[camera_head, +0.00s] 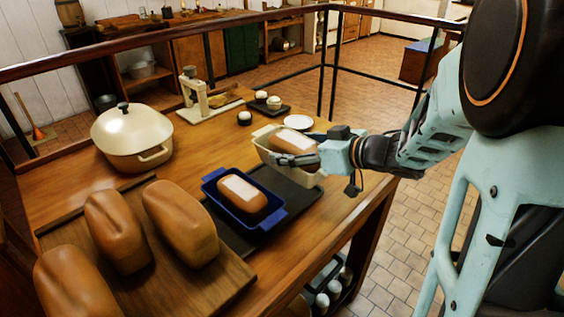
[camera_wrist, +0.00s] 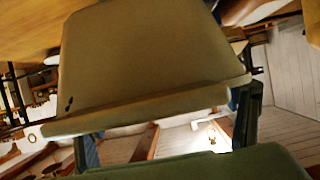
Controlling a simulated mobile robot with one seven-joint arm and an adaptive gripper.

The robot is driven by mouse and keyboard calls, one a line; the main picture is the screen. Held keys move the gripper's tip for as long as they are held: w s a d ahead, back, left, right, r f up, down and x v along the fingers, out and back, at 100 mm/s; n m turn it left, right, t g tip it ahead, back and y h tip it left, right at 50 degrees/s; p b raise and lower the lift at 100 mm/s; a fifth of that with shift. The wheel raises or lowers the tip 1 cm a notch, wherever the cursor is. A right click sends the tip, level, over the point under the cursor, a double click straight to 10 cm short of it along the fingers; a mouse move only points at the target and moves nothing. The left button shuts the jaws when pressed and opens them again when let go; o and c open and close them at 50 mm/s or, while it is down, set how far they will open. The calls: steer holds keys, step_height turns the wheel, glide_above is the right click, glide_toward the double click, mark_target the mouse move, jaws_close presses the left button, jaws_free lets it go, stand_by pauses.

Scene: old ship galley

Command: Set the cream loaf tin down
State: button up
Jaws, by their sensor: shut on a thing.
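The cream loaf tin (camera_head: 262,153) is at the right side of the wooden table, with a brown loaf (camera_head: 295,141) with a pale top inside it. My gripper (camera_head: 298,160) is shut on the tin at its near right side, and the fingers hide part of its wall. The tin is at the far end of a dark mat (camera_head: 291,199); I cannot tell whether it touches the mat or hangs just above it. In the wrist view the tin's cream surface (camera_wrist: 150,55) fills the upper middle.
A blue loaf tin (camera_head: 224,210) with a loaf stands on the mat, close to the cream tin. A white plate (camera_head: 298,122), a cream pot (camera_head: 131,138) and a scale-like device (camera_head: 196,95) stand behind. Several loaves lie on a board (camera_head: 222,285) at front left. The table's right edge is close.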

mark_target(319, 172)
steer(key=f, duration=0.1)
steer(key=w+a+f, duration=0.1)
steer(key=w+a+f+b, duration=0.1)
steer(key=f, duration=0.1)
steer(key=shift+w+a, duration=0.1)
steer(key=shift+w, duration=0.15)
steer(key=shift+w+a+f+b, duration=0.1)
steer(key=shift+f+b, duration=0.2)
steer(key=shift+f, duration=0.6)
steer(key=shift+w+a+f+b, duration=0.1)
steer(key=shift+f+b, duration=0.2)
steer(key=shift+f, duration=0.6)
steer(key=shift+f, duration=0.2)
steer(key=o, duration=1.4)
steer(key=shift+d, duration=0.1)
steer(key=shift+c, duration=0.2)
steer(key=shift+s+d+r, duration=0.2)
steer(key=shift+r, duration=0.05)
steer(key=p+v, duration=0.2)
steer(key=v, duration=0.9)
steer(key=shift+s+d+r, duration=0.1)
steer(key=shift+s+d, duration=0.05)
steer(key=shift+s, duration=0.05)
